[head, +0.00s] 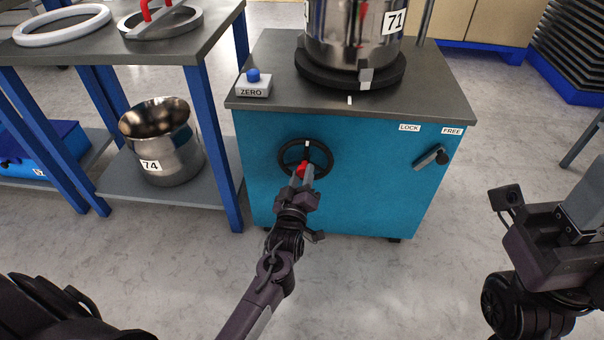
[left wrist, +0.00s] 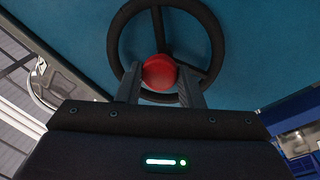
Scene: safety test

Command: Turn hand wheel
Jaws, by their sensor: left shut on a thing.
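The black hand wheel (head: 284,157) is mounted on the front of the blue cabinet (head: 350,200). It has a red knob (head: 303,169) low on its rim and a white mark at its top. My left gripper (head: 304,178) reaches up to the wheel from below and is shut on the red knob. In the left wrist view the knob (left wrist: 159,72) sits between the two grey fingers, with the wheel rim (left wrist: 116,40) behind. My right gripper (head: 575,220) is partly in view at the right, away from the cabinet; its fingertips are not clear.
The cabinet top carries a metal drum (head: 345,40) labelled 71 on a black round base, and a ZERO button box (head: 254,84). A lever (head: 431,157) sits under LOCK and FREE labels. At left, a blue-legged table (head: 185,50) has a metal pot (head: 165,145) labelled 74 on its shelf.

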